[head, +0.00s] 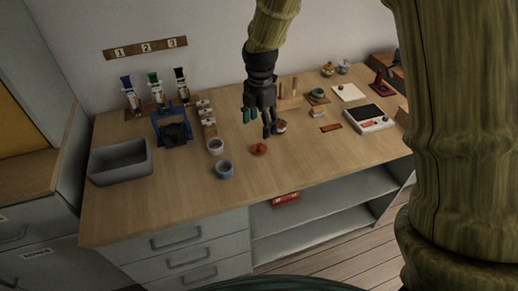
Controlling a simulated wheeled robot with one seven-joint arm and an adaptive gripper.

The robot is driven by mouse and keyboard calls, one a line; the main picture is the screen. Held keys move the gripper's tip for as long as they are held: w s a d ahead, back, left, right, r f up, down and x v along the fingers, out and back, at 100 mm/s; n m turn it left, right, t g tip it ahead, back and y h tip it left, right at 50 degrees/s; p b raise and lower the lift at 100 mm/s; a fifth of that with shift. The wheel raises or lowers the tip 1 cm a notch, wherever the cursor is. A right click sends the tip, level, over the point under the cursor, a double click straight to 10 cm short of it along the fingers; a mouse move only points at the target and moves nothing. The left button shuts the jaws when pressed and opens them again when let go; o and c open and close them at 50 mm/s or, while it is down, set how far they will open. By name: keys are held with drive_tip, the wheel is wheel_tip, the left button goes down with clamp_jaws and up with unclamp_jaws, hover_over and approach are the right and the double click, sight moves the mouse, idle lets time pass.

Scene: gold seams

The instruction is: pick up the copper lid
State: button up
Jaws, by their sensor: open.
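The copper lid (260,149) looks like a small orange-red disc with a raised middle, lying on the wooden worktop (330,155) near its centre. My gripper (257,124) is dark, points downward and is open with nothing visible between its fingers. In the picture it is just above and behind the lid, apart from it. Its exact height over the worktop is hard to tell. A small pot with reddish contents (281,127) is close beside the right finger; I cannot tell whether they touch.
Two small cups, a pale one (216,147) and a bluish one (224,169), stand left of the lid. A grey bin (120,161) and a blue stand (172,128) are farther left. A white scale-like device (369,119) is at right. The worktop in front of the lid is clear.

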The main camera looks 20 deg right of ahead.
sight(259, 144)
wheel_tip(259, 144, down, 3)
drive_tip(key=shift+f, duration=0.1)
drive_tip(key=shift+s+a+f+p, duration=0.15)
drive_tip(key=shift+f+p, duration=0.15)
drive_tip(key=shift+f, duration=0.75)
drive_tip(key=shift+s+f+p, duration=0.15)
drive_tip(key=shift+f+p, duration=0.1)
drive_tip(key=shift+f, duration=1.6)
drive_tip(key=c, duration=0.8)
